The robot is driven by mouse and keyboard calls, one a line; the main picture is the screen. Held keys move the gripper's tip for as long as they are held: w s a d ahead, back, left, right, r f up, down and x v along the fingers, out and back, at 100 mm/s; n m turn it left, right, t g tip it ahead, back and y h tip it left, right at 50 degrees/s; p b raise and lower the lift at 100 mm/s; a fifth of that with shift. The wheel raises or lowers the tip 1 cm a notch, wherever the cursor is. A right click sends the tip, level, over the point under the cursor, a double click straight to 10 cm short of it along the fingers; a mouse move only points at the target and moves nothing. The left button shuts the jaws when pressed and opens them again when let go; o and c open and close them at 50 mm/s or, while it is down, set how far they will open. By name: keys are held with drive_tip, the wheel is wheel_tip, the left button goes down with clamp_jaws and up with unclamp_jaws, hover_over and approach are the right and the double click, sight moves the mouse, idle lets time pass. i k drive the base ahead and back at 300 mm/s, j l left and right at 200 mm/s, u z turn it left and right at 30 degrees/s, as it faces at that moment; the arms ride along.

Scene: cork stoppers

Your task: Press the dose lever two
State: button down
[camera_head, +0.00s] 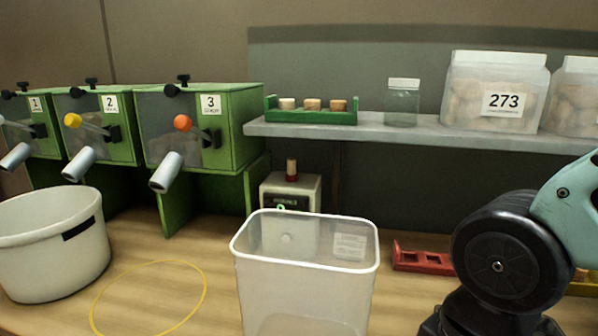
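Dispenser two (98,129) is a green box with a window and a "2" label, between dispensers one and three at the left. Its dose lever (90,126) has a yellow ball knob (72,120) at its left end and joins a dark bracket at the right. A grey spout (79,164) slants down below the lever. My gripper is out of view; only part of my arm shows at the right edge, far from the lever. Nothing touches the lever.
A white tub (52,250) stands below dispensers one and two. A clear bin (305,290) stands front centre, beside a yellow ring (150,263) on the table. Dispenser three (234,135) has an orange-knobbed lever (182,123). A grey shelf (400,133) spans the right.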

sight(74, 121)
drive_tip(key=u, duration=1.45)
